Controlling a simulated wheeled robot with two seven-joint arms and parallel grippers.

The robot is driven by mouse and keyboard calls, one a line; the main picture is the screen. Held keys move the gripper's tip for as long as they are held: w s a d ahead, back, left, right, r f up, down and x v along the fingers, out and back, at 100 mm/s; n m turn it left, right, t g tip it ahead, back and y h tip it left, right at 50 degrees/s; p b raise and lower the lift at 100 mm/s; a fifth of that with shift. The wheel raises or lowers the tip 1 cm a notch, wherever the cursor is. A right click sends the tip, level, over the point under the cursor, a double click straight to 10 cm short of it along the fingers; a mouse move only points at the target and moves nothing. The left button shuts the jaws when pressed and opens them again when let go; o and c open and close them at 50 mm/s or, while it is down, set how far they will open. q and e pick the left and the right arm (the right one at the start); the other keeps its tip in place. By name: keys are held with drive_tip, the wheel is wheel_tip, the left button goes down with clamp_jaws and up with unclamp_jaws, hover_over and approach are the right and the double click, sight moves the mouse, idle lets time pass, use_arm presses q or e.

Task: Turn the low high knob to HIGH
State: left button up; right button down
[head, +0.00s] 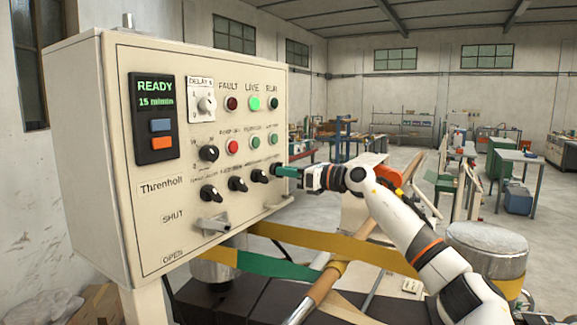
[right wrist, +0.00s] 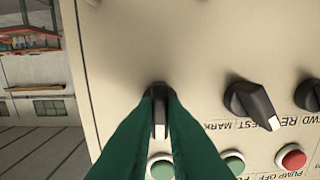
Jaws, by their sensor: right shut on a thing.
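My right gripper (head: 281,171) is at the right end of the lower knob row on the cream control panel (head: 160,255). In the right wrist view, its green fingers (right wrist: 160,128) are shut on a black knob (right wrist: 159,92) with a pale pointer line. The line runs up and down in that view. The fingers cover part of this knob, and I cannot read a LOW or HIGH label beside it. My left gripper is not in view.
Another black pointer knob (right wrist: 252,104) sits beside the held one. Green buttons (right wrist: 233,164) and a red button (right wrist: 291,158) are close to the fingers. A metal handle (head: 213,223) sticks out lower on the panel. Yellow and green bands (head: 335,248) cross below.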

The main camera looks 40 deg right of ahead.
drive_tip(key=shift+m+p, duration=1.9)
drive_tip(key=shift+m, duration=1.3)
drive_tip(key=c, duration=1.5)
unclamp_jaws()
